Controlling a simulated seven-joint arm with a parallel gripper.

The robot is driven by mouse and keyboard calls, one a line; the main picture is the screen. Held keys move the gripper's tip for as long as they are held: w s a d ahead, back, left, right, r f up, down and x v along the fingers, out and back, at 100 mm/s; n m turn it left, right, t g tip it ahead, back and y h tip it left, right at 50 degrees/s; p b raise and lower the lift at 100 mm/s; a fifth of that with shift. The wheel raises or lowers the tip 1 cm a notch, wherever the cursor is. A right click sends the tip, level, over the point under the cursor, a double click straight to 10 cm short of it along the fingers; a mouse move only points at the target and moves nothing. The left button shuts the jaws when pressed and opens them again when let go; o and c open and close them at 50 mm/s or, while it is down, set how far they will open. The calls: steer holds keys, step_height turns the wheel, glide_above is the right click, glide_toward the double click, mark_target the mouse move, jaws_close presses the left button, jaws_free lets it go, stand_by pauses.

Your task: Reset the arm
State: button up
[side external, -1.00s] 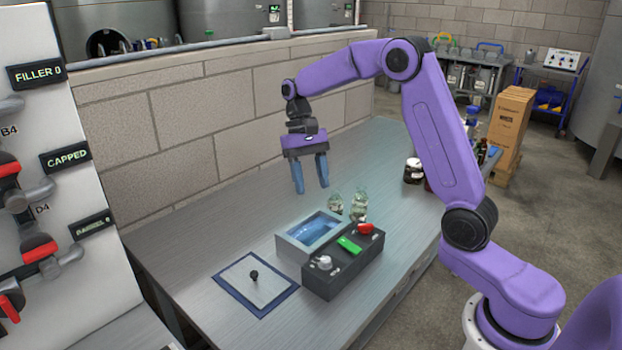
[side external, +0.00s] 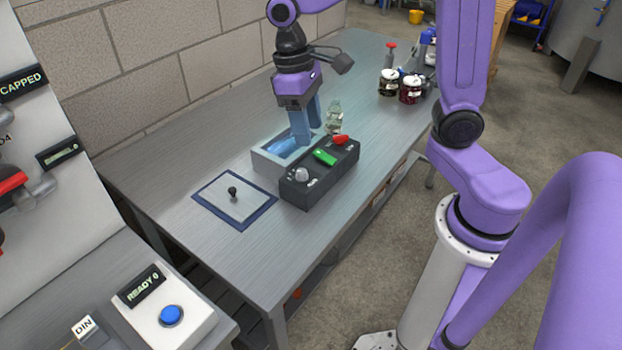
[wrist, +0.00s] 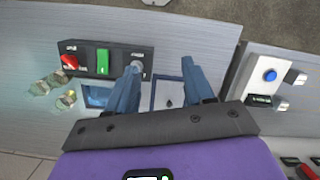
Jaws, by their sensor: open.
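My gripper (side external: 307,122) points down with its two blue fingers apart and nothing between them. In the side view it overlaps the small basin of blue liquid (side external: 259,165); its height above the basin is hard to judge. In the wrist view my gripper (wrist: 160,68) has one finger partly covering the basin (wrist: 96,97) and the right end of the dark control box (wrist: 84,52). The other finger is over the blue-edged square plate with a black knob (wrist: 158,101). The control box (side external: 318,181) carries a white knob, a green switch and a red knob.
Glass bottles (side external: 335,117) stand behind the control box. Dark jars (side external: 410,90) are farther back on the table (side external: 170,160). A block wall runs along the left. A "READY 0" panel with a blue button (side external: 171,315) is at the front.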

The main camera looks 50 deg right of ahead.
steer(key=s+d+f+n+t, duration=0.1)
steer(key=s+n, duration=0.3)
steer(key=s, duration=0.4)
steer(key=s+f+n+t, duration=0.1)
steer(key=s+n, duration=0.4)
steer(key=s, duration=0.4)
steer(key=shift+s+d+f+y, duration=0.2)
steer(key=shift+d+f+y, duration=0.1)
steer(key=shift+d, duration=0.05)
stand_by(0.4)
